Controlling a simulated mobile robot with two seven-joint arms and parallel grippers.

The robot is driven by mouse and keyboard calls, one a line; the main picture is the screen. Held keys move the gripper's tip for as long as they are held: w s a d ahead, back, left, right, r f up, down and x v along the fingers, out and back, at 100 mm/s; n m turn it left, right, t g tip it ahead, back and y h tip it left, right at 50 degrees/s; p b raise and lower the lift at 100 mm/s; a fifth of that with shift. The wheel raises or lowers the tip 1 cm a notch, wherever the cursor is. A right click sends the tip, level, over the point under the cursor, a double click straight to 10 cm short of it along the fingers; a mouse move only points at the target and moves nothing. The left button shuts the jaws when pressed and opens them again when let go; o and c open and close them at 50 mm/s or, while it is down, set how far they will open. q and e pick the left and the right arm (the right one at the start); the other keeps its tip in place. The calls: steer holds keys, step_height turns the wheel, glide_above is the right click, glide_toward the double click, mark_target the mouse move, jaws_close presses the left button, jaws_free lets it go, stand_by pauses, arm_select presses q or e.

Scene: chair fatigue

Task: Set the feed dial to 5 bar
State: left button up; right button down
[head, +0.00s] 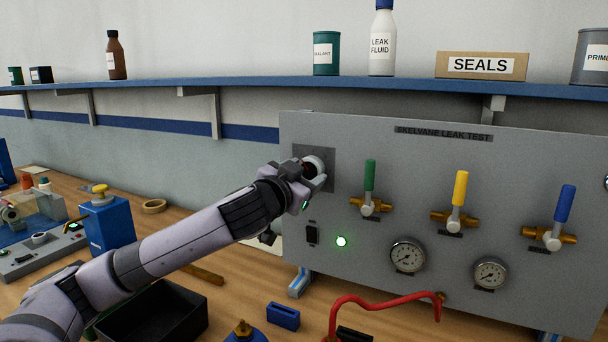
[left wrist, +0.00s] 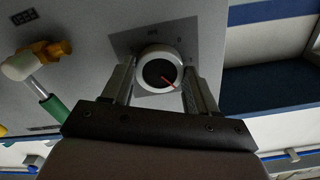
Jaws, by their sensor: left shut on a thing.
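The feed dial (left wrist: 159,71) is a round knob with a pale rim, a dark face and a red pointer, set on a dark plate of the grey test panel. My left gripper (left wrist: 155,90) is shut on the dial, with one finger on each side of it. In the head view the dial (head: 314,165) shows at the panel's upper left, partly covered by my left gripper (head: 312,180). The dial's scale marks cannot be read in either view. My right gripper is not in view.
The grey panel (head: 383,236) carries green (head: 369,175), yellow (head: 460,188) and blue (head: 564,204) valve levers, two gauges, a black switch (head: 312,233) and a lit green lamp (head: 341,241). A red hose (head: 380,301) and a black bin (head: 155,312) are on the bench.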

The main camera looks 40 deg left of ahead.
arm_select(q)
steer(key=m, duration=0.6)
steer(key=shift+m, duration=0.3)
steer(key=m, duration=0.6)
steer(key=shift+r, duration=0.1)
steer(key=m, duration=0.6)
steer(key=shift+m, duration=0.3)
steer(key=m, duration=0.5)
steer(key=shift+m, duration=0.4)
steer(key=o, duration=1.1)
steer(key=shift+c, duration=0.2)
steer(key=shift+s, duration=0.1)
